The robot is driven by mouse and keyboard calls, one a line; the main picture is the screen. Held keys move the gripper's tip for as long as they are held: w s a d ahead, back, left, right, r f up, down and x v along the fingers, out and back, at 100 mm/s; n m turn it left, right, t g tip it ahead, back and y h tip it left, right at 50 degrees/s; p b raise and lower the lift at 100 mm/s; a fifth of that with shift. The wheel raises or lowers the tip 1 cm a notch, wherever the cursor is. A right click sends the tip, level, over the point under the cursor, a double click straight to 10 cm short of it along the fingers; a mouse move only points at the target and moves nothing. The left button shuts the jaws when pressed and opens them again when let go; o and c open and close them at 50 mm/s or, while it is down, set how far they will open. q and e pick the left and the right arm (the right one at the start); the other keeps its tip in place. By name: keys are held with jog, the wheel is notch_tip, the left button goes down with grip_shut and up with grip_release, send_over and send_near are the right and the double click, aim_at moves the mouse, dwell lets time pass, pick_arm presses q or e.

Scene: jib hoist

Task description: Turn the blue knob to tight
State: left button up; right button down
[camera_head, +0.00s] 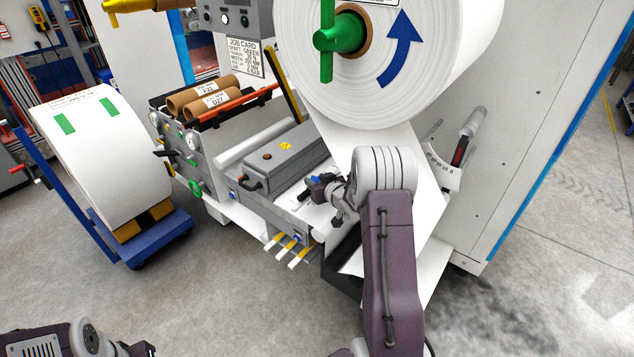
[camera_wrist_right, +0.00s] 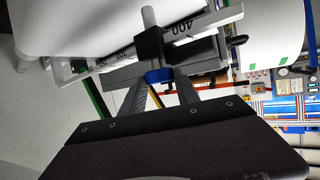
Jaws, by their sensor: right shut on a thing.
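The blue knob (camera_head: 318,184) is a small blue piece on a dark block at the web bar, below the big white roll. It also shows in the wrist view (camera_wrist_right: 159,76), under a black clamp block (camera_wrist_right: 152,46) on a printed scale bar. My right gripper (camera_head: 334,190) is at the knob, with its two fingers (camera_wrist_right: 162,88) closed on it from either side. The fingers partly hide the knob, and I cannot read a tight mark. My left arm shows at the bottom left, but its jaws are not clear.
The big white roll (camera_head: 400,60) with a green handle hangs above my right arm. A grey machine box (camera_head: 275,160) is left of the gripper. A curved scale with a red pointer (camera_head: 459,152) is at right. A white roll on a blue cart (camera_head: 100,150) stands left. The floor in front is clear.

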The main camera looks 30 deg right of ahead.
jog(key=h+b, duration=0.1)
jog(key=m+b, duration=0.1)
jog(key=b, duration=0.1)
jog(key=shift+a+f+m+h, duration=0.25)
jog(key=shift+a+m+h, duration=0.05)
jog(key=shift+h, duration=0.1)
jog(key=shift+m+h, duration=0.4)
jog(key=shift+h, duration=0.1)
jog(key=shift+w+a+r+m+g+h+b, duration=0.1)
jog(key=shift+a+r+m+g+h+b, duration=0.1)
jog(key=shift+m+g+h+b, duration=0.15)
jog(key=shift+r+m+g+h+p, duration=0.2)
jog(key=shift+m+g+h+p, duration=0.15)
jog(key=shift+m+h+p, duration=0.15)
jog(key=m+g+h+p, duration=0.1)
jog(key=m+h+p, duration=0.1)
jog(key=p, duration=0.1)
jog(key=m+g+h+p, duration=0.1)
jog(key=m+h+p, duration=0.1)
jog(key=p, duration=0.2)
jog(key=shift+w+a+r+g, duration=0.1)
jog(key=shift+w+r+g, duration=0.1)
jog(key=shift+g, duration=0.2)
jog(key=shift+f+m+g+h+p, duration=0.2)
jog(key=shift+m+g+h+p, duration=0.45)
jog(key=shift+m+p, duration=0.35)
jog(key=c, duration=0.9)
grip_release()
